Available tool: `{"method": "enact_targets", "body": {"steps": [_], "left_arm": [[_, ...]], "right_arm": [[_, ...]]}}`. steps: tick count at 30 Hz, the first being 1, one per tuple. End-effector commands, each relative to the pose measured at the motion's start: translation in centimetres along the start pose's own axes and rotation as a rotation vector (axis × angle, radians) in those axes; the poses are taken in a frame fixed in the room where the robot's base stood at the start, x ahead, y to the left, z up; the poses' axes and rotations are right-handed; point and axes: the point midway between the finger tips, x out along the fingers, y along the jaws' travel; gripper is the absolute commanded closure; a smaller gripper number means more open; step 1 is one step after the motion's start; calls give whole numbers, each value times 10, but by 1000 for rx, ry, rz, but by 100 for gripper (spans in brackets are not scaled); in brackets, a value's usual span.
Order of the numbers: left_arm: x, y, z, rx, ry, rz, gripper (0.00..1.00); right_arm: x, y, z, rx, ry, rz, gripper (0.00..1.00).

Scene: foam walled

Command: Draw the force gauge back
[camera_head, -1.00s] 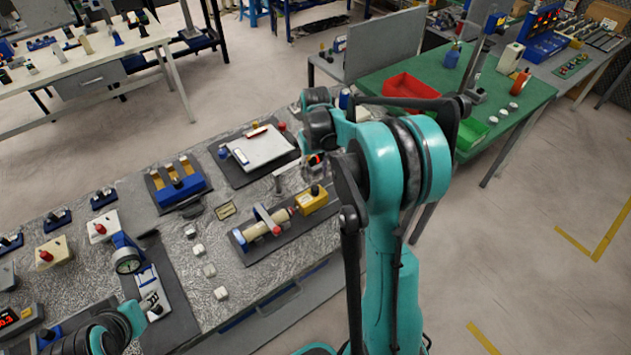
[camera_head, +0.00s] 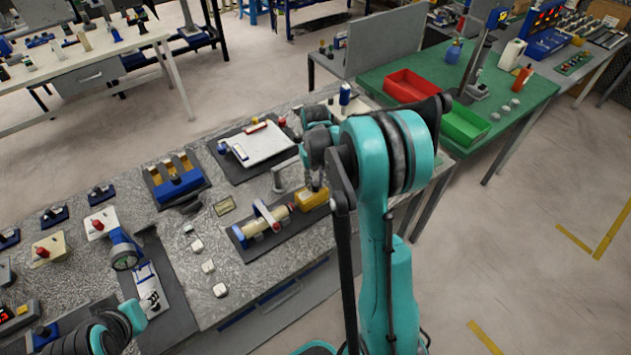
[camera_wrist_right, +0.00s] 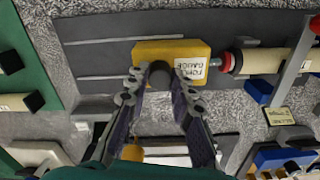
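The force gauge is a yellow block (camera_wrist_right: 194,48) with a dark knob (camera_wrist_right: 160,71) on a grey rail plate (camera_wrist_right: 100,54). It also shows in the head view (camera_head: 305,200), partly hidden by my arm. Its short tip faces a red-ended beige cylinder (camera_wrist_right: 262,61); I cannot tell if they touch. The cylinder also lies on the plate in the head view (camera_head: 279,213). My right gripper (camera_wrist_right: 160,76) is open, its fingers on either side of the knob with gaps visible.
A clamp bar (camera_wrist_right: 292,62) crosses the cylinder. A dial gauge (camera_head: 125,258) stands near my left arm.

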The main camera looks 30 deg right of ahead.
Motion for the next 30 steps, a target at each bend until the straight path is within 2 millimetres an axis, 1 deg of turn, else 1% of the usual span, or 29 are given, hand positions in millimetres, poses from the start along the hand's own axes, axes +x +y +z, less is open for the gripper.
{"method": "enact_targets", "body": {"steps": [5, 8, 13, 15, 23, 24, 25, 26, 30], "left_arm": [[0, 0, 0, 0, 0, 0, 56], [2, 0, 1, 0, 0, 0, 56], [4, 0, 3, 0, 0, 0, 56], [4, 0, 3, 0, 0, 0, 56], [4, 0, 3, 0, 0, 0, 56], [4, 0, 3, 0, 0, 0, 56], [4, 0, 3, 0, 0, 0, 56], [4, 0, 3, 0, 0, 0, 56], [4, 0, 3, 0, 0, 0, 56]], "right_arm": [[0, 3, -1, 1, 0, 0, 100], [1, 14, -4, 3, 0, 0, 100], [1, 44, -12, 4, 0, 0, 100], [1, 50, -13, 2, 0, 0, 100], [0, 52, -14, 2, 1, 3, 100], [0, 52, -14, 2, 2, 4, 67], [0, 52, -14, 2, 2, 3, 59], [0, 52, -14, 2, 2, 3, 56], [0, 52, -14, 1, 1, 2, 56]]}}
